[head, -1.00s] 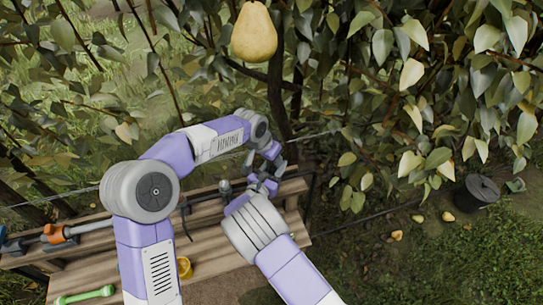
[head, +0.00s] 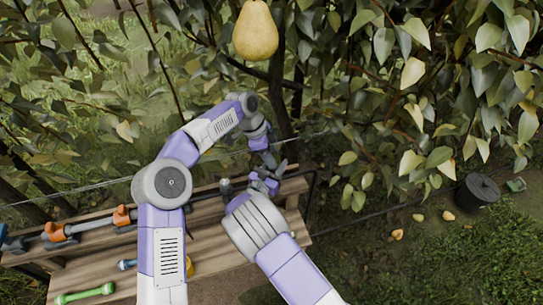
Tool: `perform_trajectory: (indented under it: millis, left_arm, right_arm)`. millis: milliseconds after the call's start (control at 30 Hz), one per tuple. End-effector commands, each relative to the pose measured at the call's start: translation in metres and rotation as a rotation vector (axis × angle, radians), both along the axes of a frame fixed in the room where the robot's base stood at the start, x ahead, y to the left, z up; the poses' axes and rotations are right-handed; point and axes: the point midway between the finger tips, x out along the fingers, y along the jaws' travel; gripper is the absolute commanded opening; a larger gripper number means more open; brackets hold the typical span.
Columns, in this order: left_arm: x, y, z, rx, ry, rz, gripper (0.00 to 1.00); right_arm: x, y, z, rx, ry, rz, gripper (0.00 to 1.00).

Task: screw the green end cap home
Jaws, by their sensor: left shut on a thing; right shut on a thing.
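I cannot make out the green end cap in the head view; the two hands crowd together and hide what is between them. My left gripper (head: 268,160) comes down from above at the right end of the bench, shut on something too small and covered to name. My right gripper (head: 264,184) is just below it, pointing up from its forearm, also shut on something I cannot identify. The two grippers are very close; I cannot tell whether they touch. A dark rod (head: 88,226) runs along the bench toward them, partly hidden by my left arm.
The wooden bench (head: 215,245) carries orange clamps (head: 54,232), a green dumbbell-shaped piece (head: 85,294), a small blue piece (head: 127,264) and a yellow-orange piece (head: 190,266). A pear (head: 255,31) hangs above among leaves. A dark bucket (head: 478,191) and fallen pears lie right.

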Motion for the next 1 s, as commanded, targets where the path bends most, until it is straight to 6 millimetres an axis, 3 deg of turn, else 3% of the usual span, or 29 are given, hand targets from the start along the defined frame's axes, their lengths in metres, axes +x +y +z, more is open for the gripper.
perform_trajectory:
  millis: [100,300,667,700,867,1000]
  left_arm:
    - [0.0033,-0.0030,-0.0004,-0.005,-0.003,-0.193,0.14]
    - [0.0035,-0.0023,0.0002,-0.005,-0.005,-0.381,0.14]
    - [0.0028,-0.0017,0.0008,-0.006,-0.005,-0.417,0.14]
    - [0.0028,-0.0017,0.0008,-0.006,-0.005,-0.417,0.44]
    - [0.0028,-0.0015,0.0006,-0.006,-0.005,-0.416,0.68]
    - [0.0027,-0.0012,0.0005,-0.004,-0.003,-0.415,0.68]
  right_arm:
    - [-0.0008,0.0009,-0.0007,0.000,0.002,0.001,0.00]
    - [-0.0008,0.0010,-0.0007,0.000,0.002,0.001,0.00]
    - [-0.0008,0.0009,-0.0008,0.000,0.002,0.002,0.00]
    - [-0.0008,0.0009,-0.0008,0.000,0.002,0.002,0.00]
    - [-0.0007,0.0010,-0.0008,0.000,0.002,0.002,0.00]
    - [-0.0007,0.0009,-0.0009,0.000,0.002,0.002,0.00]
